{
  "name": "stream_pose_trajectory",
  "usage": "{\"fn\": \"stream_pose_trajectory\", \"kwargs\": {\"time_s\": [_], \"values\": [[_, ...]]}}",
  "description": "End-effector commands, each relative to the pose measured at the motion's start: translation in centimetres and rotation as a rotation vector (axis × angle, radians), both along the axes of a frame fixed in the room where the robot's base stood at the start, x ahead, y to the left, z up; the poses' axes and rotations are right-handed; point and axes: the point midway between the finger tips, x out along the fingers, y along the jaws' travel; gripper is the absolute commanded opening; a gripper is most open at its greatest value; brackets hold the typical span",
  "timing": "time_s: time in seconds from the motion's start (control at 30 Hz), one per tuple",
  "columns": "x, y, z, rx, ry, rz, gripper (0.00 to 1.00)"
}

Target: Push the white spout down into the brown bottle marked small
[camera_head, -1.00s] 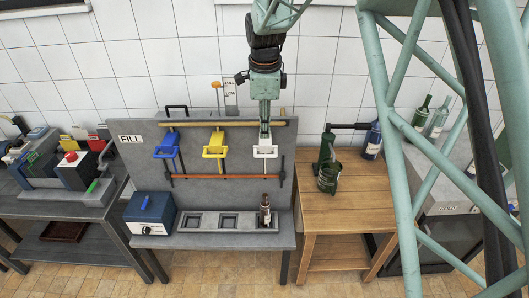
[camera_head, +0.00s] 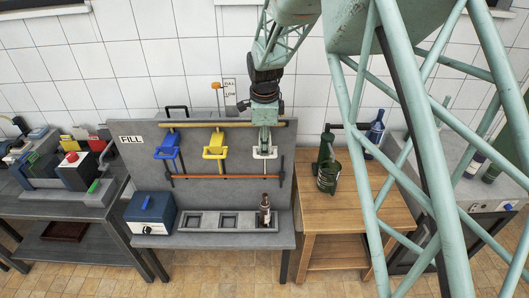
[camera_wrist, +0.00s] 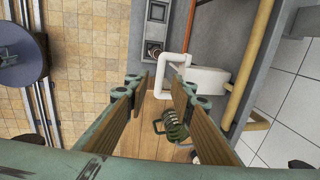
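The white spout (camera_head: 265,153) is the rightmost of three coloured spouts on the grey panel. In the wrist view the white spout (camera_wrist: 208,80) is a thick white body with a bent pipe, just beyond my fingertips. The brown bottle (camera_head: 265,209) stands upright in the right-hand slot of the grey holder, below the spout; its label is too small to read. My gripper (camera_head: 265,140) is directly above and partly in front of the white spout. In the wrist view my gripper (camera_wrist: 161,84) is open, with nothing between its fingers.
A yellow spout (camera_head: 214,146) and a blue spout (camera_head: 167,147) hang to the left. An orange-red bar (camera_head: 222,177) crosses below them. A blue box (camera_head: 149,213) sits left of the holder.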

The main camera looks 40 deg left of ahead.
Motion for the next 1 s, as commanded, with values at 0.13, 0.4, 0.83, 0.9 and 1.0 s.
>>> {"fn": "stream_pose_trajectory", "kwargs": {"time_s": [0.13, 0.4, 0.83, 0.9, 1.0], "values": [[0.2, 0.1, -1.7, -0.002, 0.001, 0.000, 0.22], [0.5, 0.4, -3.7, -0.001, 0.001, 0.000, 0.22], [0.7, 0.5, -4.3, 0.000, 0.000, 0.000, 0.22], [0.6, 0.5, -4.3, 0.000, 0.000, 0.000, 0.22], [0.7, 0.5, -4.2, 0.000, 0.000, 0.000, 0.12]]}}
